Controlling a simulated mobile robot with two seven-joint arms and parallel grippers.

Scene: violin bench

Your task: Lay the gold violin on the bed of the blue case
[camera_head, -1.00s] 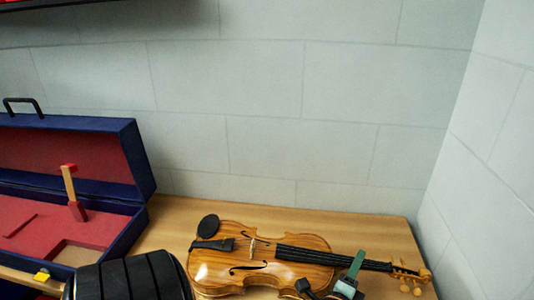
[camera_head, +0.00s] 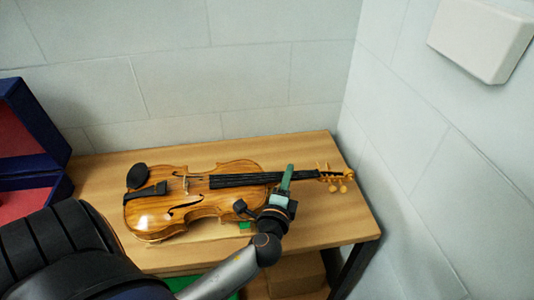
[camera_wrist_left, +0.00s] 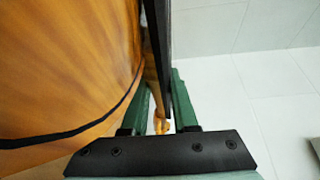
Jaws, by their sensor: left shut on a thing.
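The gold violin (camera_head: 165,215) is on or just above the bench; I cannot tell if it touches. It lies face up, its scroll to the right. My left gripper (camera_head: 286,183) is shut on its neck, between body and pegs. In the left wrist view, the green fingers (camera_wrist_left: 160,98) stand either side of the dark fingerboard and neck, with the violin body (camera_wrist_left: 60,70) at left. The blue case (camera_head: 40,130) stands open at the left edge, red inside. Its bed is mostly cut off or hidden. My right gripper is not in view.
The wooden bench (camera_head: 335,225) has bare room around the scroll and behind the violin. A wall closes off the back and another the right side. A white box (camera_head: 480,38) is on the right wall. A brown box (camera_head: 295,275) is below the bench.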

